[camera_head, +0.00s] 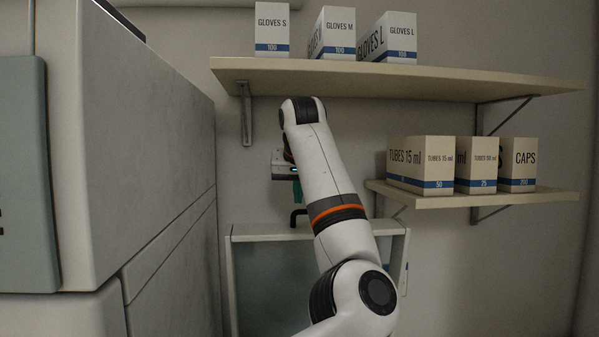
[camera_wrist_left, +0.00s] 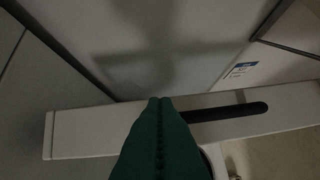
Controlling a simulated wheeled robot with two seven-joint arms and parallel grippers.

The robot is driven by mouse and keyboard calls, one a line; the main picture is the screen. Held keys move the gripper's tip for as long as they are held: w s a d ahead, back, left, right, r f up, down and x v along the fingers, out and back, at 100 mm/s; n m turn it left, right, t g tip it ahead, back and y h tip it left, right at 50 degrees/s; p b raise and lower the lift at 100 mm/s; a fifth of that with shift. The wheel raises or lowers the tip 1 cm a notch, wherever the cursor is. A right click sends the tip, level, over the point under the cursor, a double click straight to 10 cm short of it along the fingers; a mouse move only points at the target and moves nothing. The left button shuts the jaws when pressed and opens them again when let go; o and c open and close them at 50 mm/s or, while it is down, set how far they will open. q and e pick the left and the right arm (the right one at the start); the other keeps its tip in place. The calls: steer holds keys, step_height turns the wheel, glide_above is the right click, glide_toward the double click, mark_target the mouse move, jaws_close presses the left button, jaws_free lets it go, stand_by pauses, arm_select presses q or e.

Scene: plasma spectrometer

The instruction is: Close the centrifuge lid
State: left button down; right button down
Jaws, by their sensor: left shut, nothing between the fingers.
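A pale box-like unit, apparently the centrifuge with its lid raised, stands low behind my arm. The lid (camera_head: 275,238) shows a pale top edge and a greyish inner face. A black handle (camera_head: 297,214) sticks up from its top edge. My left gripper (camera_head: 297,192) is just above the handle, its green fingers pointing down. In the left wrist view the shut, empty fingers (camera_wrist_left: 160,104) overlap the pale lid edge (camera_wrist_left: 85,133) at the left end of the black handle (camera_wrist_left: 228,112). Whether they touch it I cannot tell. My arm hides the unit's right part. My right gripper is not in view.
A large grey cabinet (camera_head: 150,150) fills the left side. An upper shelf (camera_head: 430,82) with glove boxes (camera_head: 337,35) hangs over my arm. A lower shelf (camera_head: 480,198) at right holds tube and cap boxes (camera_head: 420,163). The wall area below it is clear.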

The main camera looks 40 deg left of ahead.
arm_select(q)
steer(key=shift+p+x, duration=0.3)
steer(key=shift+x, duration=0.8)
steer(key=shift+f, duration=0.15)
steer(key=shift+w+a, duration=0.1)
